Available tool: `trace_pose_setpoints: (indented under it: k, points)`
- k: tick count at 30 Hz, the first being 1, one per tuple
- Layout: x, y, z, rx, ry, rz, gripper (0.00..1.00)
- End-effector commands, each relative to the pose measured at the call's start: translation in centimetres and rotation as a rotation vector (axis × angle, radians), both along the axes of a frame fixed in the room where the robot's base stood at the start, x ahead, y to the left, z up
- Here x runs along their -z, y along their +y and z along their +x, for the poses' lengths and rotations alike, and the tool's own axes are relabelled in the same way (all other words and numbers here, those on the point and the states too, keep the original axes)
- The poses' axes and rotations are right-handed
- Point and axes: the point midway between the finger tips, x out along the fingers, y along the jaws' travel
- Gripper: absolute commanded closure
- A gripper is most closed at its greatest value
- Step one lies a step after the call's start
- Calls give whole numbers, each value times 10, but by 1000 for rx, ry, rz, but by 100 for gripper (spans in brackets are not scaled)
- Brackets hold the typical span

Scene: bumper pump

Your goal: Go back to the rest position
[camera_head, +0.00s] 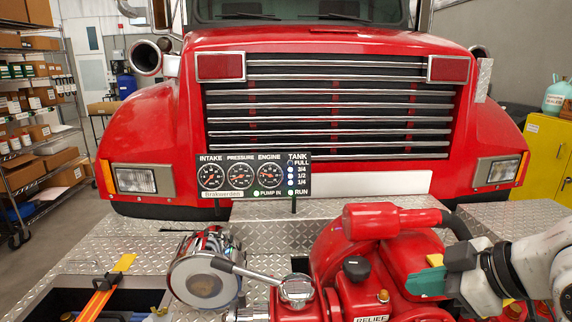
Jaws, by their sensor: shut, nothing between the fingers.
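My gripper (428,276) is at the lower right, at the end of my white and black arm, which reaches in from the right edge. Its green-tipped fingers are shut and empty. They appear in front of the red pump (340,258), close to its right side; I cannot tell whether they touch it. A chrome valve with a lever handle (245,275) and a round chrome cap (204,283) are to the left of the pump's body. A black knob (356,268) sits on top of the pump, above the RELIEF label (372,319).
The gauge panel (254,177) stands upright behind the pump, before the red truck's grille (330,105). The diamond-plate bumper (130,240) has an open dark compartment with an orange tool (98,297) at lower left. Shelves (40,130) stand at left, a yellow cabinet (545,155) at right.

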Motion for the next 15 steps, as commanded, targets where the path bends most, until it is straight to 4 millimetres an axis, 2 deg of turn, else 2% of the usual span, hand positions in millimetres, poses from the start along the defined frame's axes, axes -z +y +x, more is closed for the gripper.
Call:
trace_pose_setpoints:
  k: [1,5,8,11,15]
  points:
    - [19,9,-2,41,31,56,100]
    - [66,17,-10,184,126,161,100]
    - [110,22,-26,299,217,216,100]
    - [157,25,-51,419,321,242,100]
    - [224,22,-101,588,474,226,100]
